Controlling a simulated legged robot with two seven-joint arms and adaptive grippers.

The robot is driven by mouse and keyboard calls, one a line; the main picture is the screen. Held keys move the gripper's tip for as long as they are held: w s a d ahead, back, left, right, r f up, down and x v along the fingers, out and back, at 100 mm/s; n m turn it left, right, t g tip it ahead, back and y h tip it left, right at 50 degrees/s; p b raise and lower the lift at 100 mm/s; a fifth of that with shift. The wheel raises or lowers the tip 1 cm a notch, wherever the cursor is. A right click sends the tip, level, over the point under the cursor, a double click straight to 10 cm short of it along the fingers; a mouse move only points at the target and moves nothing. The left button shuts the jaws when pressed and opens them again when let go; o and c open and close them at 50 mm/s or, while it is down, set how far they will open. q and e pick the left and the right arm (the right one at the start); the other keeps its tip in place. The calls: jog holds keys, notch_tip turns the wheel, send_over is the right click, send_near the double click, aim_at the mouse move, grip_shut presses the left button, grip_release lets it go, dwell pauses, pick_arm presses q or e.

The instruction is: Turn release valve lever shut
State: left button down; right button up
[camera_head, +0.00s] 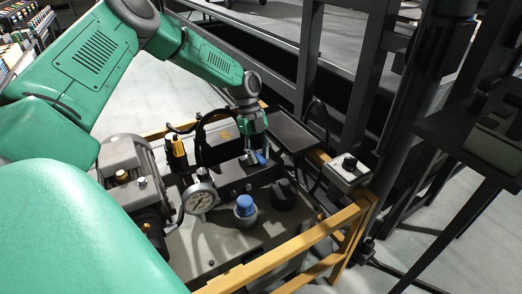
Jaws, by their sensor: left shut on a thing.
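The release valve lever (261,158) shows as a small blue piece on the dark valve block (248,182) in the middle of the hydraulic unit. My left gripper (252,152) reaches down from above onto it and is shut on it. The fingers and the arm's end hide part of the lever, so its exact angle is hard to tell. My right gripper is not in view.
A round pressure gauge (200,198), a blue-capped knob (244,205) and a grey motor (124,158) stand close by. A yellow frame rail (290,246) borders the unit. A small control box (348,170) sits at its right corner, with dark steel posts behind.

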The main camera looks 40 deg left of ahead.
aim_at(252, 149)
pick_arm(q)
jog(key=shift+w+a+r, duration=0.15)
jog(key=shift+w, duration=0.05)
jog(key=c, duration=1.5)
grip_release()
jog(key=shift+o, duration=0.8)
jog(key=shift+s, duration=0.15)
jog(key=v, duration=1.1)
jog(key=shift+a+r, duration=0.2)
jog(key=shift+r, duration=0.15)
